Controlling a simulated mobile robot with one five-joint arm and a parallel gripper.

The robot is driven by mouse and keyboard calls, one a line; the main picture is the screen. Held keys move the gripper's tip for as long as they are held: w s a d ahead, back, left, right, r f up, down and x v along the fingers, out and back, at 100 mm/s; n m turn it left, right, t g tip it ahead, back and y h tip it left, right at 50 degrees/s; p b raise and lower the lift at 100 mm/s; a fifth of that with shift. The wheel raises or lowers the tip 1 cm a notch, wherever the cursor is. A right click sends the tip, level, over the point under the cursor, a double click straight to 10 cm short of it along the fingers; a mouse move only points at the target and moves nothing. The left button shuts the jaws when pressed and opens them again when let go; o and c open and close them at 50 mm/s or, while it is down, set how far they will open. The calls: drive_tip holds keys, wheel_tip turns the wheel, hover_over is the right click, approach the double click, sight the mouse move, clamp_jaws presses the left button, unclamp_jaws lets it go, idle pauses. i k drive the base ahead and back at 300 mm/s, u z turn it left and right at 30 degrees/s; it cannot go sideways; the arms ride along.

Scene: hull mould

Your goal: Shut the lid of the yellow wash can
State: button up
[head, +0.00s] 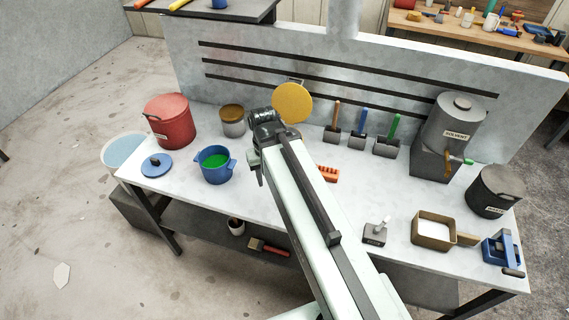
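A round yellow lid (292,102) stands raised, its flat face toward me, near the back of the bench in the head view. The can body under it is hidden behind my arm, so I cannot see its rim or hinge. My gripper (259,172) is at the end of my arm, just left of and in front of the lid. It points down over the bench. Its fingers are small and partly hidden by the wrist, so I cannot tell whether they are open or whether they touch anything.
A grey can with an ochre top (232,120), a red bin (168,120) and a blue pot (215,165) stand left of my gripper. A blue lid (157,165) lies farther left. Brushes in holders (362,125) and a solvent drum (453,120) stand to the right.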

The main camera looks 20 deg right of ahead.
sight(293, 102)
drive_tip(key=k, duration=0.45)
drive_tip(key=z, duration=0.2)
drive_tip(key=i, duration=1.05)
drive_tip(key=u, duration=0.65)
drive_tip(key=k, duration=0.75)
drive_tip(key=u, duration=0.3)
drive_tip(key=i, duration=1)
drive_tip(key=z, duration=0.1)
